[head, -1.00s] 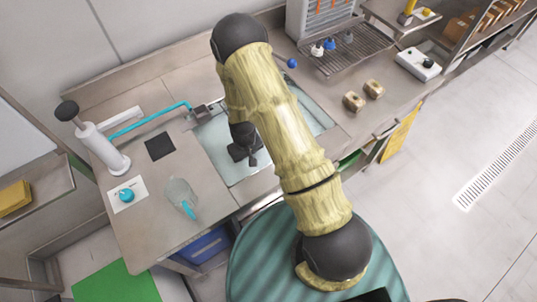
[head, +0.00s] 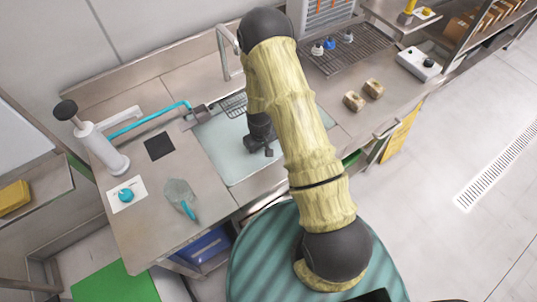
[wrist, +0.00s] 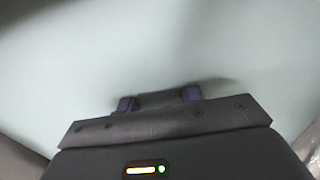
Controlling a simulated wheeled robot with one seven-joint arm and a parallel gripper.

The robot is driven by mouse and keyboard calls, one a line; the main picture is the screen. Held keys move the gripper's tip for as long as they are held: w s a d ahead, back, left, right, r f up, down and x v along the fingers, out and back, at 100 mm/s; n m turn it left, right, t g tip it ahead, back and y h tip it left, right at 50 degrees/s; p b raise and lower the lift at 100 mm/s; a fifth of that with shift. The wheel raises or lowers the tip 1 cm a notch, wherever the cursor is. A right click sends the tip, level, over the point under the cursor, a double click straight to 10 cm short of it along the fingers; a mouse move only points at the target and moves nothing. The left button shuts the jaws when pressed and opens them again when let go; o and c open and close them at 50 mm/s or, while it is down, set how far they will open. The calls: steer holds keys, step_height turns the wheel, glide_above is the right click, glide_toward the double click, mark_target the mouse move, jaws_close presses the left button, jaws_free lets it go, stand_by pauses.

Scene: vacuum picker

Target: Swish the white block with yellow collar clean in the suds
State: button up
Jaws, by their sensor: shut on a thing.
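The sink (head: 225,150) is filled with pale, cloudy suds, which also fill most of the wrist view (wrist: 150,45). My gripper (head: 266,150) is down in the sink, at the surface of the suds. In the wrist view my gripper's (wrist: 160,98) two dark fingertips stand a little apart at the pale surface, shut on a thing. The suds and the gripper hide that thing, and no white block or yellow collar can be made out in either view.
A tap (head: 224,50) stands behind the sink. A wire rack (head: 352,48) with several small coloured pieces is at the back right. Two tan blocks (head: 354,101) lie right of the sink.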

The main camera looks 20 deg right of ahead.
steer(key=shift+r, duration=0.1)
step_height(320, 180, up, 19)
steer(key=p, duration=1.3)
stand_by(1.0)
